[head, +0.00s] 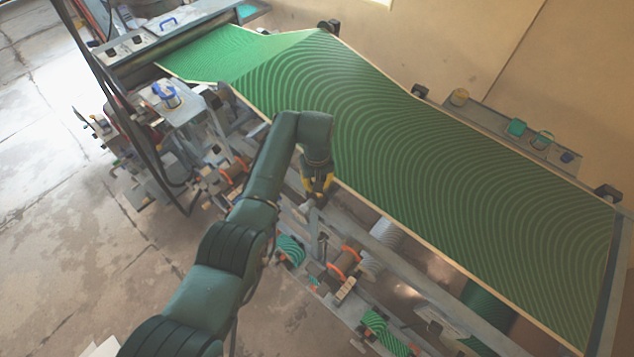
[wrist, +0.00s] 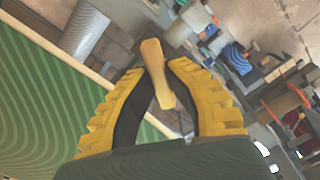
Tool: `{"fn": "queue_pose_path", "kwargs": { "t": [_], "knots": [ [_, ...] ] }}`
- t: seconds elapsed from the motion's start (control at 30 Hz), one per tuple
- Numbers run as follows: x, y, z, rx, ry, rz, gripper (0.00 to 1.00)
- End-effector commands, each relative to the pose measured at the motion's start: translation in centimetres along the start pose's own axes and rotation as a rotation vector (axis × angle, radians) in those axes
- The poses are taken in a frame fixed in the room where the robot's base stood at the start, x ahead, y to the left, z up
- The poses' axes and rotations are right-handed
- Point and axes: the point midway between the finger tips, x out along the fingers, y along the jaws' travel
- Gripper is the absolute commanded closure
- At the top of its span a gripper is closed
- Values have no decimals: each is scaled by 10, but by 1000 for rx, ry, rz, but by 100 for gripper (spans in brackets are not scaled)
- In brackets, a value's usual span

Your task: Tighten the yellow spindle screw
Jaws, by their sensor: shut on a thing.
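My gripper (head: 317,184) is low beside the near edge of the green striped sheet in the head view. In the wrist view my gripper (wrist: 156,66) has yellow ribbed fingers with dark inner pads, closed around a smooth yellow bar. This bar, which looks like the handle of the yellow spindle screw (wrist: 155,75), lies between the fingertips and slants slightly, its near end reaching down between the pads. In the head view the screw cannot be told apart from the yellow fingers. The lower part of the screw and its seat are hidden.
The large green striped sheet (head: 400,150) with a pale edge runs close beside my gripper. A grey shelf (head: 485,118) with small pots stands against the wall.

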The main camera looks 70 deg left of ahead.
Motion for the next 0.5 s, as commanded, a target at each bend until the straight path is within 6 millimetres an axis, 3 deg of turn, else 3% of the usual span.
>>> {"fn": "queue_pose_path", "kwargs": {
  "t": [0.5],
  "knots": [
    [3, -1, 1, 488, -3, -2, 100]
  ]
}}
